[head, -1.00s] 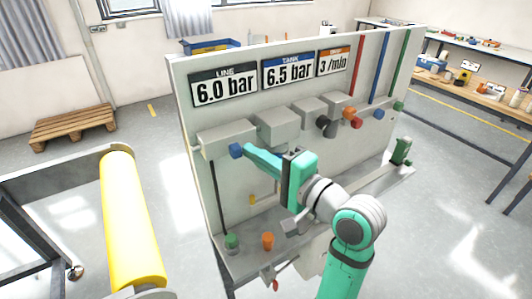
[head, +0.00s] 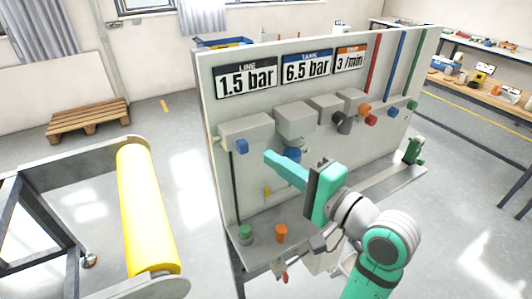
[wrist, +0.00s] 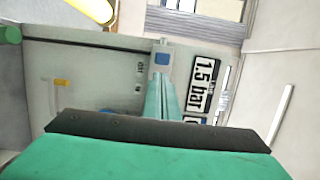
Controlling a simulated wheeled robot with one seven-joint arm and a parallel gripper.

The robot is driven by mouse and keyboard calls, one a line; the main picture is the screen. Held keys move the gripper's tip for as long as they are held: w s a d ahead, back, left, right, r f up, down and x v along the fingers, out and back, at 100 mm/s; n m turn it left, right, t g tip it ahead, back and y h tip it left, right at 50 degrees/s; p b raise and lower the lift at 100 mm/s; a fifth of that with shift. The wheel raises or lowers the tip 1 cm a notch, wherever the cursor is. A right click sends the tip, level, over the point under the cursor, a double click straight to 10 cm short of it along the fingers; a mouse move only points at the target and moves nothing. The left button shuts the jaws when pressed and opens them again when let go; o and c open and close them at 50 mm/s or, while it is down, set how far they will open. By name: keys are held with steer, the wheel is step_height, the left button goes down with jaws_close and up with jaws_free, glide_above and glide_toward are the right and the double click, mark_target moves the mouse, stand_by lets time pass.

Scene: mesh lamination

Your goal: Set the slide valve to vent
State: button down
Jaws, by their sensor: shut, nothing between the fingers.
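The slide valve looks to be the grey box (head: 246,129) at the panel's left end, with a blue knob (head: 241,146) on its front, left of the box's middle. The knob also shows in the wrist view (wrist: 162,59), just beyond my fingers. I cannot read any marking for vent. The LINE display (head: 246,82) reads 1.5 bar. My gripper (head: 269,157) is shut and empty, to the right of the knob and apart from it in the head view. The fingers partly cover a blue round knob (head: 292,153) under the second box.
More boxes and knobs (head: 344,121) line the panel to the right. A ledge below carries a green knob (head: 245,231) and an orange knob (head: 281,232). A small yellow lever (head: 266,191) sits low on the panel. A yellow roll (head: 147,210) stands at left.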

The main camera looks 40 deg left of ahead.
steer(key=d, duration=0.4)
steer(key=shift+s+d, duration=0.1)
steer(key=shift+d, duration=0.15)
